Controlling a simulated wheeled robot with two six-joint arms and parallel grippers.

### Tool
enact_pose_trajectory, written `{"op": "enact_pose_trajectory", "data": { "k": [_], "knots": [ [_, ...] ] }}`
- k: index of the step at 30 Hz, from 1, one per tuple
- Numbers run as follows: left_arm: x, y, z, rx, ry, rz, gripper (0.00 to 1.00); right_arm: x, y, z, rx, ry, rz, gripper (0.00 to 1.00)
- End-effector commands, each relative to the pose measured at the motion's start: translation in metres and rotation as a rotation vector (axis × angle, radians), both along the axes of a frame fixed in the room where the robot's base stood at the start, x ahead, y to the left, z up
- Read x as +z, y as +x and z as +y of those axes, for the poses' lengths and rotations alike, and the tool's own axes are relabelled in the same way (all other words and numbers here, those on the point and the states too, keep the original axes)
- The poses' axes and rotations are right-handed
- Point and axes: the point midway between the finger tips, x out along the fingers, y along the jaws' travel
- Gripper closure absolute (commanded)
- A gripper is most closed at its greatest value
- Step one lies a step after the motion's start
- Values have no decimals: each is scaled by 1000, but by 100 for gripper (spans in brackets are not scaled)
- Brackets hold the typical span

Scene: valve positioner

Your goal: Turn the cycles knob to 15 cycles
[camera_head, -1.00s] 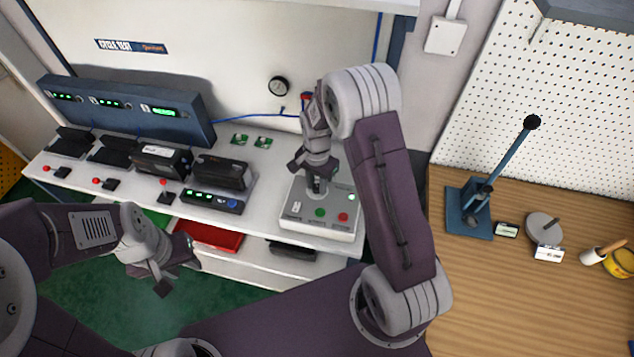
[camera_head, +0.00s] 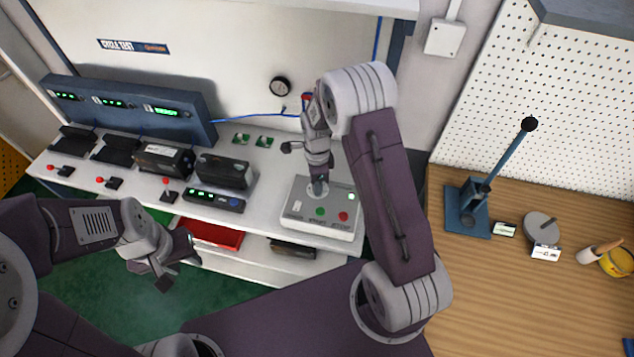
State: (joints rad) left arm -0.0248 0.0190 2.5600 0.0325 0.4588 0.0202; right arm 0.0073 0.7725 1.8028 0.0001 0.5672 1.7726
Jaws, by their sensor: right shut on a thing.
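My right gripper (camera_head: 318,187) points down onto the top of this box and is shut on the knob there. The gripper hides most of the knob, so its pointer and setting cannot be read. A round pale base shows around the fingertips. My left gripper (camera_head: 177,263) is open and empty, in front of the bench at lower left.
A blue panel (camera_head: 130,110) with green displays stands at the back left of the bench. Black devices (camera_head: 222,171) and red-knobbed levers (camera_head: 167,183) sit before it. A red tray (camera_head: 212,233) lies on the lower shelf. A wooden table (camera_head: 500,290) with a blue lever press (camera_head: 470,212) is at right.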

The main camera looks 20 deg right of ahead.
Motion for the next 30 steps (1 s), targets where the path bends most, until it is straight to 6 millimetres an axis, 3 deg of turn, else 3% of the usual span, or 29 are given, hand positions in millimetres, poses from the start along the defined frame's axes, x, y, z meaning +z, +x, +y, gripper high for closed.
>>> {"op": "enact_pose_trajectory", "data": {
  "k": [10,25,26,27,28,30],
  "knots": [
    [2,0,0,0,0,0,64,2,3,-1,-108,-1,-8,100],
    [2,0,0,0,0,0,64,2,3,-1,-123,0,-9,100],
    [2,0,0,0,0,0,64,2,3,-1,-123,0,-9,68],
    [2,0,0,0,0,0,64,2,3,-1,-123,0,-9,56],
    [2,0,0,0,0,0,64,2,3,-1,-123,0,-8,51],
    [2,0,0,0,0,0,64,2,2,0,-123,0,-6,51]
  ]
}}
